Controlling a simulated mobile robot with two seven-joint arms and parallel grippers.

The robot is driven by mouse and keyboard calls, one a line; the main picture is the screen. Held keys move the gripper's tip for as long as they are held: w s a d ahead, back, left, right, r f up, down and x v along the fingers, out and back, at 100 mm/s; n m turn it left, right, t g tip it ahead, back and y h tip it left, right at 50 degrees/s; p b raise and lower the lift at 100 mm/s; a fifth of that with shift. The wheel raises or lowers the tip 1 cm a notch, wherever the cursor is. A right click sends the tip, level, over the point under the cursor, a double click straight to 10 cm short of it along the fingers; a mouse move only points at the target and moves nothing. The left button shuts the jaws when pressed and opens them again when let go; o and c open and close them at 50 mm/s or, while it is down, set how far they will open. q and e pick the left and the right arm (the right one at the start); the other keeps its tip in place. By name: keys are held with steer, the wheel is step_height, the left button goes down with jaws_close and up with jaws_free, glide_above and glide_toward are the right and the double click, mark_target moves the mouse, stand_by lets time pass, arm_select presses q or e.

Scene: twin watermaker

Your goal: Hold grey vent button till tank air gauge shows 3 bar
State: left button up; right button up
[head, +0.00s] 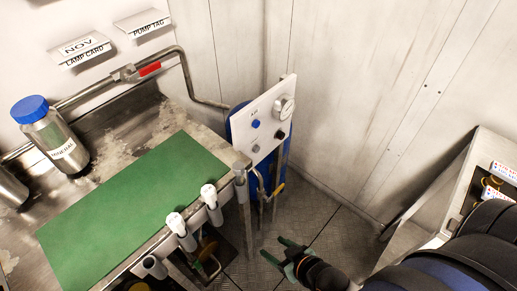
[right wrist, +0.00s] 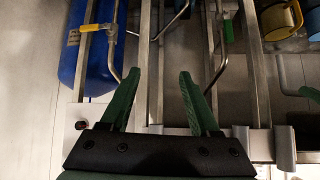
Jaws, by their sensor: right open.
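A white panel (head: 268,106) stands upright at the bench's far right corner, in front of a blue tank (head: 236,124). It carries a round gauge (head: 285,107), whose reading is too small to tell, a blue button (head: 256,124), a grey button (head: 256,148) and a dark knob (head: 280,134). My right gripper (head: 273,249) is open and empty, low over the floor, below and apart from the panel. In the right wrist view its green fingers (right wrist: 160,76) are spread with nothing between them. The blue tank (right wrist: 88,60) shows there at upper left. My left gripper is not in view.
A metal bench with a green mat (head: 130,200) fills the left, with white-capped fittings (head: 208,196) along its front edge. A blue-capped bottle (head: 52,135) stands on it. A yellow-handled valve (head: 278,190) is below the panel. A case (head: 470,170) stands at right; floor between is clear.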

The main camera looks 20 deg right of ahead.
jaws_close()
stand_by(0.5)
stand_by(1.2)
